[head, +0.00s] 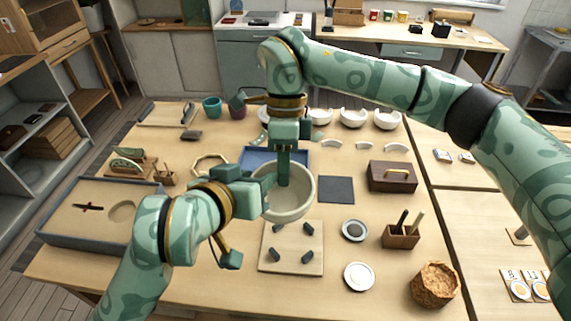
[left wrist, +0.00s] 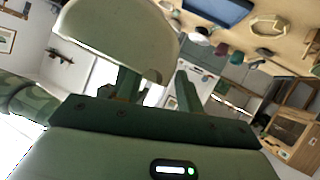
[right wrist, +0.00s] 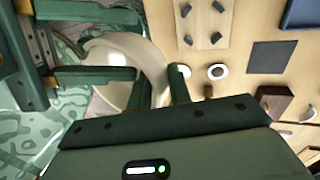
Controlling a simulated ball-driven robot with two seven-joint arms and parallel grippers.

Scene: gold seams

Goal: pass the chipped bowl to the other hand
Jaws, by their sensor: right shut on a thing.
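The cream bowl (head: 296,208) is held in the air above the front middle of the table. It also shows in the left wrist view (left wrist: 115,35) and the right wrist view (right wrist: 154,65). My right gripper (head: 284,180) reaches down from above and is shut on the bowl's wall. My left gripper (head: 264,188) is at the bowl's left side. Its fingers (left wrist: 157,88) are spread apart, with the bowl's edge near or between them; contact is unclear.
Below the bowl is a wooden board with several dark pegs (head: 291,262). A blue tray (head: 258,156), a dark square mat (head: 337,189) and a brown box (head: 392,177) lie behind. White bowl pieces (head: 353,117) line the back. A cork pot (head: 434,284) stands front right.

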